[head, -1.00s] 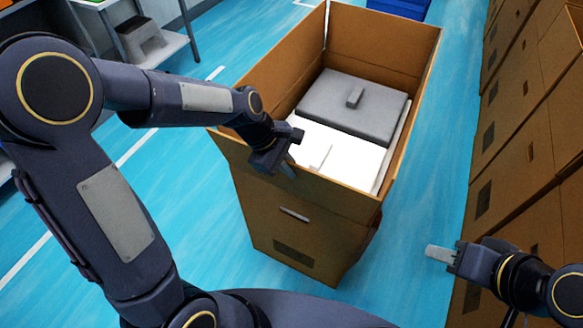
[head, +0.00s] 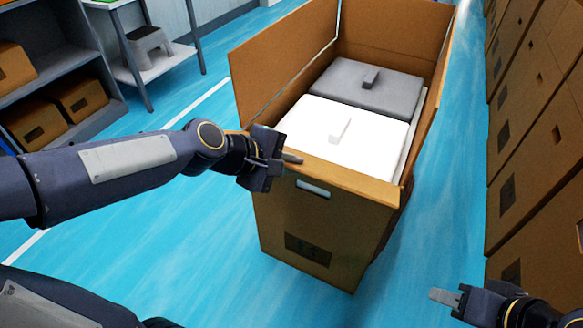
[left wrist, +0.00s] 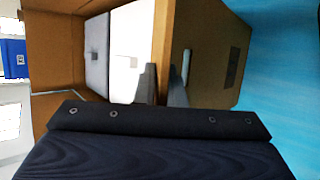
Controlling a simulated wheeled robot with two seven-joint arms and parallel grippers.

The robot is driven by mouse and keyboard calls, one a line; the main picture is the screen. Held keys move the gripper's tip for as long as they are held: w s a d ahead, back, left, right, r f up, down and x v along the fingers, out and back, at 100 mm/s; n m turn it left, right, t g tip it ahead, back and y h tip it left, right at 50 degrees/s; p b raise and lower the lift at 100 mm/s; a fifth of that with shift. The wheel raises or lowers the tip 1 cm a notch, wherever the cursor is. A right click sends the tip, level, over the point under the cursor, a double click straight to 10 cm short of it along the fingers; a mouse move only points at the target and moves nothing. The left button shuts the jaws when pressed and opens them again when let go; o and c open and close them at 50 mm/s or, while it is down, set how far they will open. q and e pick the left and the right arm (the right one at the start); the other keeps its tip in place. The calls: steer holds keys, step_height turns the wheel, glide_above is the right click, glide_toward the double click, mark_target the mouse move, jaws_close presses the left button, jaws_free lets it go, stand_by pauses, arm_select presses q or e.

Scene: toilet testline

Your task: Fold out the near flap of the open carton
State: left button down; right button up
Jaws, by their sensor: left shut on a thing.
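The open carton (head: 330,228) stands on the floor in front of me, its left flap (head: 275,70) and far flap upright. The near flap (head: 350,180) shows in the head view as a thin, lighter strip along the near top edge, leaning outward above the handle slot. My left gripper (head: 288,158) is at the left part of this flap. In the left wrist view its fingers (left wrist: 163,88) lie on either side of the flap (left wrist: 164,40), shut on it. My right gripper (head: 445,297) is low at right, away from the carton; its finger gap cannot be made out.
Inside the carton lie a white lidded piece (head: 345,125) and a grey one (head: 365,83) behind it. Stacked cartons (head: 535,150) line the right side. Blue floor is clear around the carton.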

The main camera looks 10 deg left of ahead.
arm_select(q)
steer(key=shift+s+a+f, duration=0.1)
steer(key=shift+s+f, duration=0.35)
steer(key=shift+f, duration=0.2)
steer(key=c, duration=1.6)
jaws_free()
steer(key=shift+w+r, duration=0.1)
steer(key=shift+r, duration=0.05)
steer(key=shift+a+r, duration=0.2)
steer(key=shift+r, duration=0.1)
steer(key=p+v, duration=0.1)
steer(key=v, duration=0.6)
steer(key=shift+s+p, duration=0.25)
steer(key=shift+p, duration=0.15)
